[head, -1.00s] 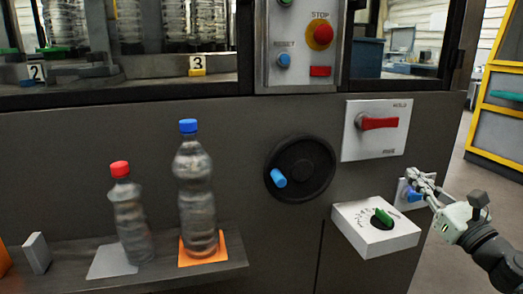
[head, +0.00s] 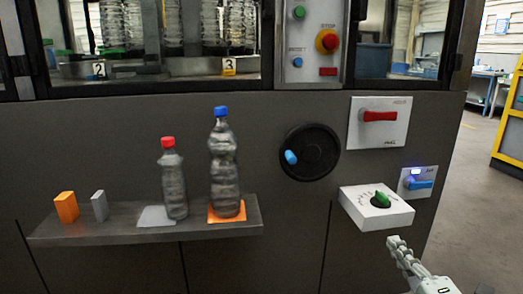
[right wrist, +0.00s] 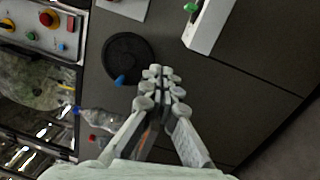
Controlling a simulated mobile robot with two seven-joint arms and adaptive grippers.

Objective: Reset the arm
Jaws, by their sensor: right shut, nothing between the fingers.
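My right gripper (head: 398,246) is at the bottom right of the head view, below the white box with the green knob (head: 380,200) and apart from it. In the right wrist view its fingers (right wrist: 160,85) are together with nothing between them. The blue lever switch (head: 418,182) on its small plate, with a lit spot above it, is to the right of the knob box. The red handle (head: 380,116) lies level on its white plate. The black handwheel (head: 310,152) has a blue grip. My left gripper is not in view.
A shelf (head: 90,233) on the machine front holds a red-capped bottle (head: 173,180), a blue-capped bottle (head: 223,165), an orange block (head: 66,207) and a grey block (head: 100,206). A control panel (head: 312,45) is above. Open floor (head: 480,220) lies to the right.

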